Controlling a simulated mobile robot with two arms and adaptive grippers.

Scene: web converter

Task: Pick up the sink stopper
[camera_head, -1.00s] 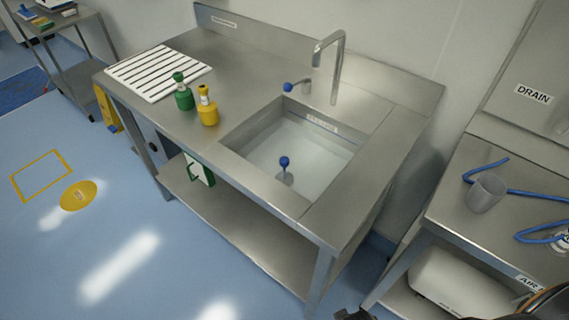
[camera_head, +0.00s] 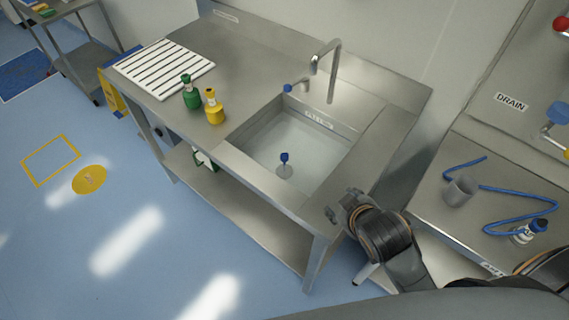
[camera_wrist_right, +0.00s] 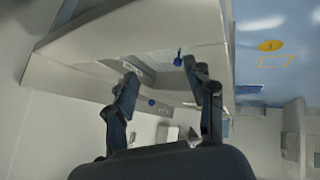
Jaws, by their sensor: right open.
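The sink stopper, with a blue knob (camera_head: 284,158), stands on the floor of the steel sink basin (camera_head: 262,170). In the right wrist view a blue knob that looks like the stopper (camera_wrist_right: 178,57) shows near the tip of the right-hand finger. My right gripper (camera_head: 340,206) is beyond the sink's front right edge, apart from the stopper. In the right wrist view its fingers (camera_wrist_right: 160,72) are spread, with nothing between them. My left gripper is not in view.
A side table at right holds a grey cup (camera_head: 459,191) and blue tubing (camera_head: 510,193).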

